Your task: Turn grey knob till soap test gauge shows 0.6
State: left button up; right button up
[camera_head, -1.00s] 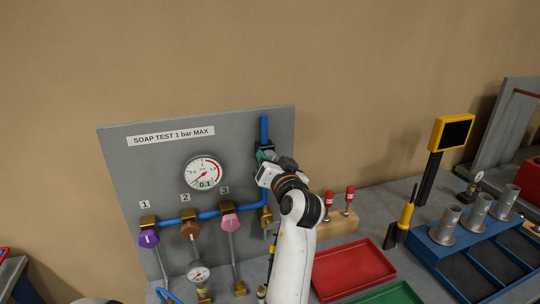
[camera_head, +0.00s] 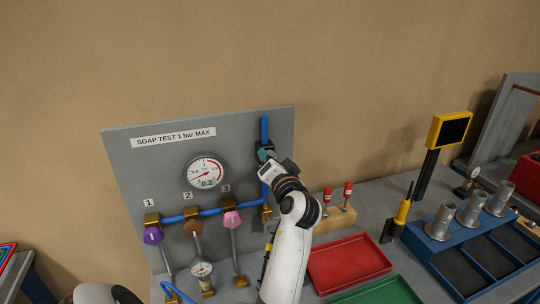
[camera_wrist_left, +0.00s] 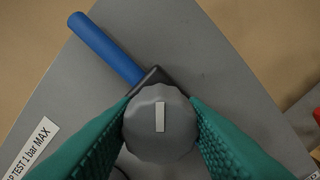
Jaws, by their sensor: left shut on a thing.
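The grey knob (camera_wrist_left: 160,122) has a scalloped rim and a white mark on its face. It sits on a dark body at the end of a blue pipe (camera_wrist_left: 105,48). My left gripper (camera_head: 265,155) is shut on the knob, with a green finger pad on each side in the left wrist view. In the head view the gripper hides most of the knob. The soap test gauge (camera_head: 205,173) is a round white dial with a red arc on the grey panel (camera_head: 130,165). Its digital readout shows 0.2. My right gripper is not in view.
Purple (camera_head: 153,236), brown (camera_head: 193,228) and pink (camera_head: 232,219) knobs sit along the lower blue pipe. A small gauge (camera_head: 201,270) is below them. A red tray (camera_head: 348,262) and a blue rack (camera_head: 440,246) lie to the right.

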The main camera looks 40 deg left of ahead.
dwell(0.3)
pick_arm(q)
jog(key=shift+r+m+p, duration=0.1)
jog(key=shift+m+p, duration=1.2)
jog(key=shift+p, duration=0.05)
jog(key=shift+m, duration=0.5)
jog(key=m, duration=0.3)
